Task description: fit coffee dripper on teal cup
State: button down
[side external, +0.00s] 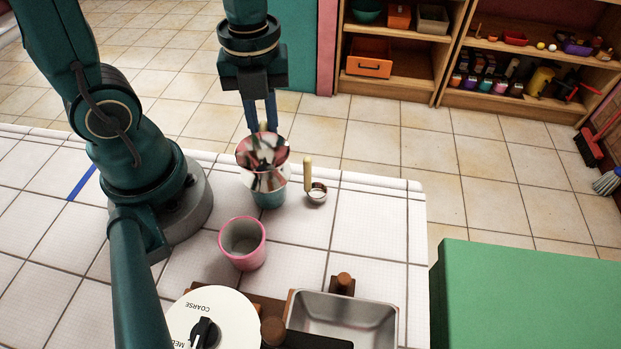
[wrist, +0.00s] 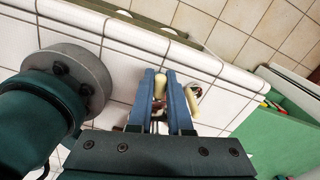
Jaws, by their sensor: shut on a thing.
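The coffee dripper (side external: 262,152) is a shiny metal cone with pink and dark reflections and a cream handle. My gripper (side external: 261,117) points down at its far side, its blue fingers closed on the handle. In the wrist view the handle (wrist: 160,86) shows between the fingertips. The teal cup (side external: 270,199) stands upright on the white tiled counter directly under the dripper. The dripper's lower flange covers the cup's rim in the side view, so I cannot tell whether it is touching or just above. The fingers hide most of the dripper and cup in the wrist view.
A small metal scoop (side external: 316,196) with an upright cream handle stands close right of the teal cup. A pink cup (side external: 242,245) stands nearer the camera. A grinder dial (side external: 185,325) and a steel tray (side external: 345,318) fill the front. The counter's right part is clear.

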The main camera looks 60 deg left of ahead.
dwell(0.3)
jog(key=c, duration=0.8)
grip_release()
jog(key=shift+o, duration=0.2)
jog(key=shift+r, duration=3.5)
